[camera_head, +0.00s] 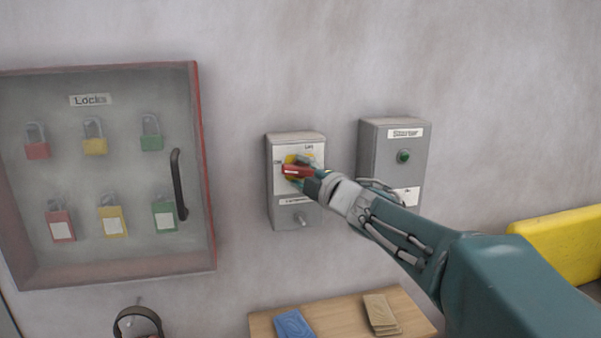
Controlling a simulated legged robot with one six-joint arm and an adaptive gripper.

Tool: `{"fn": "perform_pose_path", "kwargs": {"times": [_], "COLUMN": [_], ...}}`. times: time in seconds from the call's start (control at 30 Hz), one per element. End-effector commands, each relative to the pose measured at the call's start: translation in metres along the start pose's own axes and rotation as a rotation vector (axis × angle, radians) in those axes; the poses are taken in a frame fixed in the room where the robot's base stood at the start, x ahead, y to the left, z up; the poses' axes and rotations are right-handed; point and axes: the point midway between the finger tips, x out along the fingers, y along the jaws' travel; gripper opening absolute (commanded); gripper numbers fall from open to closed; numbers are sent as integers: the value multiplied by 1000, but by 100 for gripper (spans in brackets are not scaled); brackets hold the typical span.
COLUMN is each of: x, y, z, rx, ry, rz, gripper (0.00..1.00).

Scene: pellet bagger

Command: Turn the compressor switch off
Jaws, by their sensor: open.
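The compressor switch box (282,214) is a grey box on the wall, with a light front plate and a label that is mostly too small to read. Its red handle (297,171) sits on a yellow backing and points roughly sideways. My gripper (308,174) is at the handle, coming in from the lower right. It is open, with its fingertips close around or beside the handle's right end; I cannot tell whether they touch it. My gripper and wrist hide part of the handle and the box's right side.
A starter box (415,160) with a green button (403,156) is on the wall to the right, partly behind my arm. A lock cabinet (205,170) with several padlocks hangs left. Below are a wooden shelf (340,318), a blue item (294,324) and a yellow object (560,240).

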Motion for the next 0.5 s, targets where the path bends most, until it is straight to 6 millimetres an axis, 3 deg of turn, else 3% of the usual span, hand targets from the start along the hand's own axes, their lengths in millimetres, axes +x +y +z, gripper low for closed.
{"fn": "perform_pose_path", "kwargs": {"times": [0.23,0.27,0.37,0.4,0.5], "x": [2,2,2,2,2], "y": [0,0,0,0,-1], "z": [0,0,0,0,0], "rx": [0,0,0,0,-1], "ry": [0,0,0,0,-1], "rz": [0,0,-1,-1,-2], "gripper": [63,59,14,9,9]}}
